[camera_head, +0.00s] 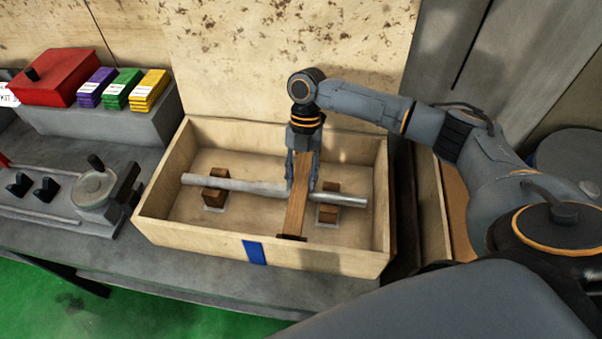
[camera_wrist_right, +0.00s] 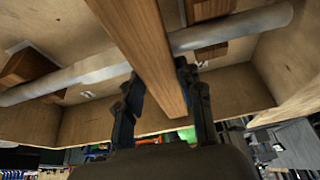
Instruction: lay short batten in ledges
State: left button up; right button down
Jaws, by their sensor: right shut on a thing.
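The short batten (camera_head: 297,207), a brown wooden strip, is in the right gripper inside a light wooden crate (camera_head: 180,226). My right gripper (camera_head: 303,185) is shut on it from above. In the right wrist view the batten (camera_wrist_right: 150,50) runs between the two fingers (camera_wrist_right: 160,95). It crosses a grey metal bar (camera_head: 235,186), which rests on two brown wooden blocks, a left block (camera_head: 214,196) and a right block (camera_head: 329,203). The batten's near end is close to the crate's front wall. I cannot tell whether the batten touches the bar. My left gripper is not in view.
A blue strip (camera_head: 255,252) marks the crate's front wall. A red box (camera_head: 65,78) and purple, green and yellow stacks (camera_head: 122,90) stand on a grey block at the back left. A machine handwheel (camera_head: 94,188) is left of the crate. Another wooden box (camera_head: 431,200) is at right.

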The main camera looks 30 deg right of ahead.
jog(key=shift+f, duration=0.2)
jog(key=c, duration=1.1)
grip_release()
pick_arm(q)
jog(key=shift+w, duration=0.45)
pick_arm(e)
jog(key=shift+o, duration=1.3)
jog(key=shift+r, duration=0.1)
jog(key=shift+r, duration=0.2)
jog(key=shift+w+d+r, duration=0.1)
jog(key=shift+w+r, duration=0.1)
jog(key=shift+r, duration=0.05)
pick_arm(q)
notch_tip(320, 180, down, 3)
jog(key=b, duration=0.3)
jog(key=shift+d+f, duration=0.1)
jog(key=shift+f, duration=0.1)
pick_arm(e)
jog(key=v, duration=1.1)
jog(key=shift+r, duration=0.15)
